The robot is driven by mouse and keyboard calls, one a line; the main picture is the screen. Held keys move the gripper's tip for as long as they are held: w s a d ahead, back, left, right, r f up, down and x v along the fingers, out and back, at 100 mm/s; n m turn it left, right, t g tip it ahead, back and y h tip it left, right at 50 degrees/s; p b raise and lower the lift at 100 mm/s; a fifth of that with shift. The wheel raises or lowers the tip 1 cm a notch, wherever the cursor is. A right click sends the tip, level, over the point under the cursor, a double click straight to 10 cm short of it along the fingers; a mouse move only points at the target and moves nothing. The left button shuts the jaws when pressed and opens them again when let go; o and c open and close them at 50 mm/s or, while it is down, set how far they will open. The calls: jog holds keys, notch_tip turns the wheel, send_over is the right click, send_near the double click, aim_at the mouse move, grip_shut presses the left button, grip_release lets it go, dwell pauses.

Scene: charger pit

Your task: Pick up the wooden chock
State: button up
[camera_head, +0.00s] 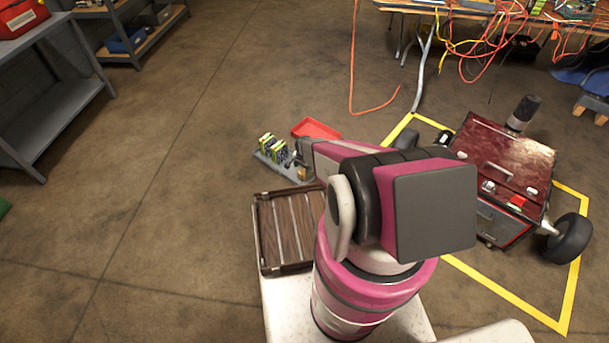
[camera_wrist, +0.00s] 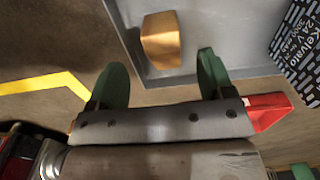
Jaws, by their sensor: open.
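The wooden chock (camera_wrist: 161,42) is a small tan block with a paler top. In the wrist view it lies on a grey tray (camera_wrist: 205,30), near the tray's edge. My gripper (camera_wrist: 161,65) has two green fingers spread apart and empty. The chock appears just beyond the fingertips, roughly centred across the gap, and not between them. In the head view the chock (camera_head: 303,173) is a small tan patch at the right end of the grey tray (camera_head: 275,173), partly hidden by my arm. The height of the fingers above the tray is hard to tell.
Labelled batteries (camera_head: 272,147) stand on the tray; one (camera_wrist: 300,45) is close to the right finger. A red tray (camera_head: 316,129) lies just behind. A dark red wheeled box (camera_head: 505,150) stands inside yellow floor tape (camera_head: 505,295). The floor to the left is clear.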

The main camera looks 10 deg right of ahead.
aim_at(302, 172)
notch_tip(302, 172, down, 5)
jog(key=shift+w+r, duration=0.1)
jog(key=shift+w, duration=0.05)
jog(key=c, duration=1)
jog(key=shift+c, duration=0.2)
jog(key=shift+r, duration=0.15)
